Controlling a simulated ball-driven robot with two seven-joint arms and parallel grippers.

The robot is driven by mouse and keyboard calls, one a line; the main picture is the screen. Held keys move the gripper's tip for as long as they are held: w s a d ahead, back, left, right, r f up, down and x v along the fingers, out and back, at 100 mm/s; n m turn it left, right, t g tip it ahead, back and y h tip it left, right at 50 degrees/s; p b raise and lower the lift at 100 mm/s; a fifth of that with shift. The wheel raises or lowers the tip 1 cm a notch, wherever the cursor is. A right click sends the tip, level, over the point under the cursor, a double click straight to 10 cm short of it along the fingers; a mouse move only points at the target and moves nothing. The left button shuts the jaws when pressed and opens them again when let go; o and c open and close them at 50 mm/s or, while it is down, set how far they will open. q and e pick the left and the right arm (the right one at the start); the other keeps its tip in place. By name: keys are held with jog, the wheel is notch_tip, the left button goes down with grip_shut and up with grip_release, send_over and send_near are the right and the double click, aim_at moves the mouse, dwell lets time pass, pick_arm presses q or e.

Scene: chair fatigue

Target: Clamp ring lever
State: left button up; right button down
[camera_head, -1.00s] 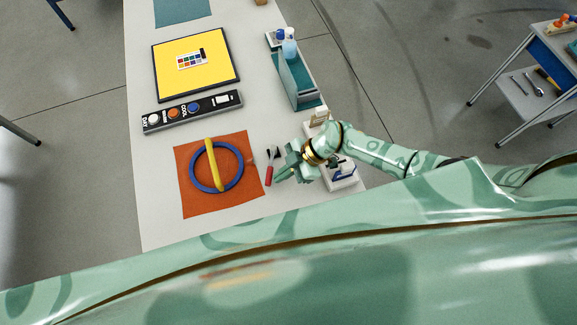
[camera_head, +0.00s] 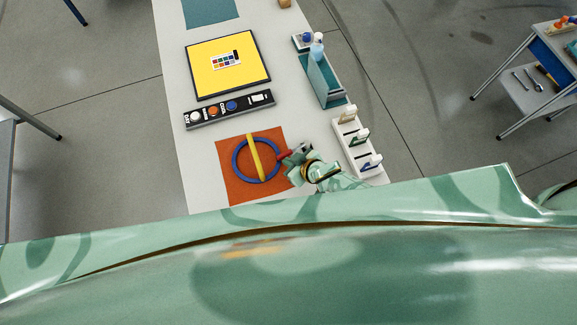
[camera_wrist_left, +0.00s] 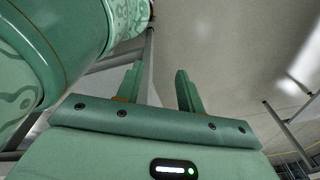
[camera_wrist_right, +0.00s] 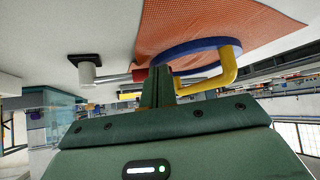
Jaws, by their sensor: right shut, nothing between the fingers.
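A blue ring (camera_head: 236,169) with a yellow bar (camera_head: 253,152) across it lies on an orange mat (camera_head: 239,193). The lever's red handle (camera_head: 283,156) shows at the ring's right side. In the right wrist view, the red handle (camera_wrist_right: 140,74) sits behind my fingertips, and its metal rod (camera_wrist_right: 115,78) leads left to a white post (camera_wrist_right: 87,74). My right gripper (camera_head: 291,157) is shut and empty beside the handle; whether it touches is unclear. It hides part of the lever in the head view. My left gripper (camera_wrist_left: 160,90) is open and empty, away from the table.
A dark panel with round knobs (camera_head: 230,109) and a yellow board (camera_head: 207,78) lie beyond the mat. A white rack (camera_head: 355,144) and a teal bin (camera_head: 324,81) stand along the table's right edge. The table left of the mat is clear.

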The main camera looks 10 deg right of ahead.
jog(key=shift+w+a, duration=0.1)
jog(key=shift+w, duration=0.2)
jog(key=shift+w+a, duration=0.15)
jog(key=shift+w, duration=0.25)
jog(key=shift+a, duration=0.1)
jog(key=shift+w+a, duration=0.15)
pick_arm(q)
jog(key=shift+d+f, duration=0.2)
jog(key=shift+d, duration=0.45)
pick_arm(e)
jog(key=shift+w, duration=0.1)
